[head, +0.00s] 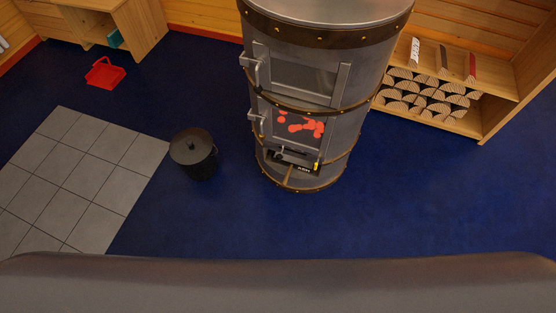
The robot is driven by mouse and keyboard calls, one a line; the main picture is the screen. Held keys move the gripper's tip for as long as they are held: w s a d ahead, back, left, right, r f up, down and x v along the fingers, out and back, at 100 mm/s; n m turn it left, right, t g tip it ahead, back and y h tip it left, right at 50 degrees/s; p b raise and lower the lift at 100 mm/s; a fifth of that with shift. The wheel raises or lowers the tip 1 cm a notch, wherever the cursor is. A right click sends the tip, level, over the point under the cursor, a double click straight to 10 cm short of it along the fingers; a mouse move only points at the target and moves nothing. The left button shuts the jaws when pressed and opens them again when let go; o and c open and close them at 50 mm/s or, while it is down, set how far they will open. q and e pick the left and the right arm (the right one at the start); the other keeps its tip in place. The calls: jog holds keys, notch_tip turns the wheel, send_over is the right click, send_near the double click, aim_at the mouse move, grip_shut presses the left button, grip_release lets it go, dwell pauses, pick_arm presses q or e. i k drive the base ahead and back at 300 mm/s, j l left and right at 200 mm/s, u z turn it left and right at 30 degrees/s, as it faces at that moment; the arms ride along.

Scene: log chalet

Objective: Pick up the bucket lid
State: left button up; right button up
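The bucket lid (190,150) is dark, round and slightly domed, with a small knob in its middle. It sits on top of a black bucket (200,172) and looks closed over it. The bucket stands upright on the blue floor, between the grey tiles and the stove. Part of a handle shows at the bucket's right side. Neither of my grippers is in the head view.
A cylindrical metal stove (330,80) with a glowing red opening stands right of the bucket. Grey tiles (75,180) lie to its left. A red dustpan (104,73) is on the floor at the back left. A wooden shelf (490,128) holds stacked logs. Blue floor is clear at the right.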

aim_at(190, 146)
jog(key=i+j, duration=0.25)
jog(key=j, duration=0.2)
jog(key=i+j, duration=0.25)
jog(key=j, duration=0.15)
jog(key=i+j, duration=0.25)
jog(key=j, duration=0.2)
